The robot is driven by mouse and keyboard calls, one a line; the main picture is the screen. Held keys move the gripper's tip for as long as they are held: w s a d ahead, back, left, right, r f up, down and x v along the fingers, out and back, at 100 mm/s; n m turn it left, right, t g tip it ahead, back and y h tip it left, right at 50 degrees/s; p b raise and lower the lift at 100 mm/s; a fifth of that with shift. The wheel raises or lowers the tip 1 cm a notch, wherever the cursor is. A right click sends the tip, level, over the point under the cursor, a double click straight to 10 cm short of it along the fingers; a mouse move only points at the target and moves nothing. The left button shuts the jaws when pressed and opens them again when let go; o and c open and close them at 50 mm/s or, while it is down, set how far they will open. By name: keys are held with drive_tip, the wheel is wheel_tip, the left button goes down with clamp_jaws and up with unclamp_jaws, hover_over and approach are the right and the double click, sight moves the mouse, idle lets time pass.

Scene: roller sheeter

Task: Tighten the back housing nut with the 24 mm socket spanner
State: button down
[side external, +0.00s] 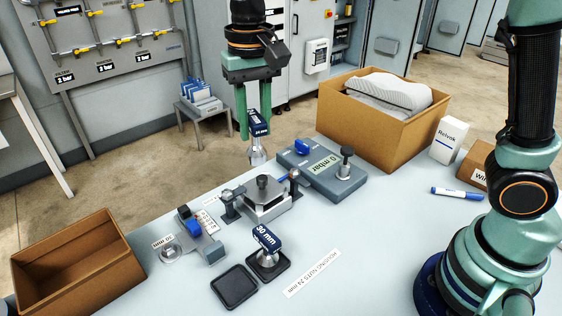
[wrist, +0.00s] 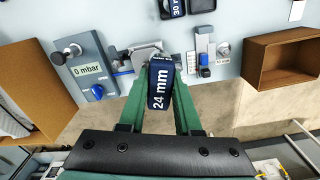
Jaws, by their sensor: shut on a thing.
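My gripper (side external: 253,126) is shut on the blue handle of the 24 mm socket spanner (side external: 257,151). The spanner hangs upright with its metal socket down, in the air above the housing (side external: 268,206). In the wrist view, the label of the 24 mm spanner (wrist: 160,88) shows between the green fingers of my gripper (wrist: 160,68). The housing is a metal block with a dark central knob and a post on each side; it is partly hidden behind the spanner in the wrist view (wrist: 145,53). I cannot tell which fastener is the back nut.
The 30 mm spanner (side external: 266,241) stands on a black tray beside an empty black tray (side external: 234,288). Cardboard boxes (side external: 78,262) (side external: 383,130) flank the table.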

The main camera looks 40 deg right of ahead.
drive_tip(key=w+d+m, duration=0.3)
drive_tip(key=d, duration=0.9)
drive_tip(key=shift+d+f, duration=0.15)
drive_tip(key=shift+f, duration=2.25)
drive_tip(key=shift+d+f, duration=0.1)
drive_tip(key=shift+f, duration=2.25)
drive_tip(key=shift+f, duration=1.4)
